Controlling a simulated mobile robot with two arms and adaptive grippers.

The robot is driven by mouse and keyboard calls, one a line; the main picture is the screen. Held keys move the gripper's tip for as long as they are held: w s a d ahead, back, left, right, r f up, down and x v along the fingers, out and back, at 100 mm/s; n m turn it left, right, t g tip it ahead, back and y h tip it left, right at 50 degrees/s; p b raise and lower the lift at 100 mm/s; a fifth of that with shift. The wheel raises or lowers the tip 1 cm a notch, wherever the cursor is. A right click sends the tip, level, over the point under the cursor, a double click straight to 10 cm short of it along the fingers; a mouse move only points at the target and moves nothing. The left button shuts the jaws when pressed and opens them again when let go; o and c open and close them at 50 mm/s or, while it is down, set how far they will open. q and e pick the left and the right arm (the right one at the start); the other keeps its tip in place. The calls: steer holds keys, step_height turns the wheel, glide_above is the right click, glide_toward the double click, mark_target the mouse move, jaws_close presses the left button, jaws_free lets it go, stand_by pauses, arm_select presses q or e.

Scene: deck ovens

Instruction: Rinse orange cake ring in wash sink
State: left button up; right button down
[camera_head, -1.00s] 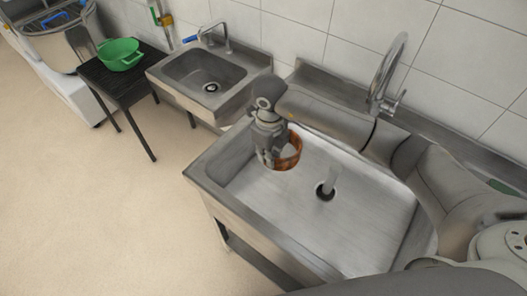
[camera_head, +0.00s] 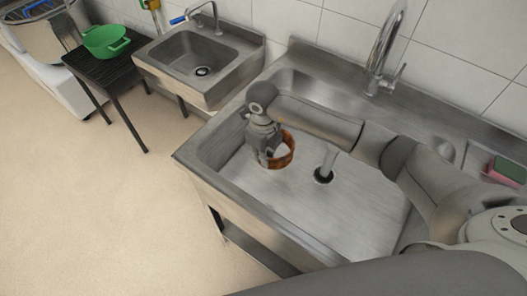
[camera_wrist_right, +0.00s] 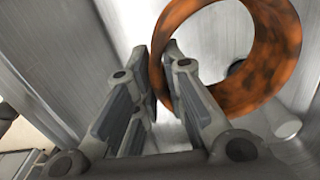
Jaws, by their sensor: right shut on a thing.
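The orange cake ring (camera_head: 287,158) is a brown-orange hoop inside the large steel wash sink (camera_head: 225,185), near its left side. My right gripper (camera_head: 270,160) is shut on the ring's wall. In the right wrist view the fingers of my right gripper (camera_wrist_right: 162,75) pinch the near left edge of the ring (camera_wrist_right: 285,65). I cannot tell whether the ring touches the sink floor. A curved chrome tap (camera_head: 388,50) stands at the back of the sink. A drain with an upright pipe (camera_head: 326,168) is right of the ring. My left gripper is out of view.
A smaller sink (camera_head: 200,62) with its own tap stands to the left. A green colander (camera_head: 105,41) sits on a dark table (camera_head: 95,68). Green and pink sponges (camera_head: 508,169) lie at the right. My right arm spans the large sink.

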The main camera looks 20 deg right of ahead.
steer(key=shift+f+b, duration=4.9)
steer(key=shift+f, duration=2.6)
steer(key=shift+r+p, duration=8.05)
steer(key=shift+r, duration=4)
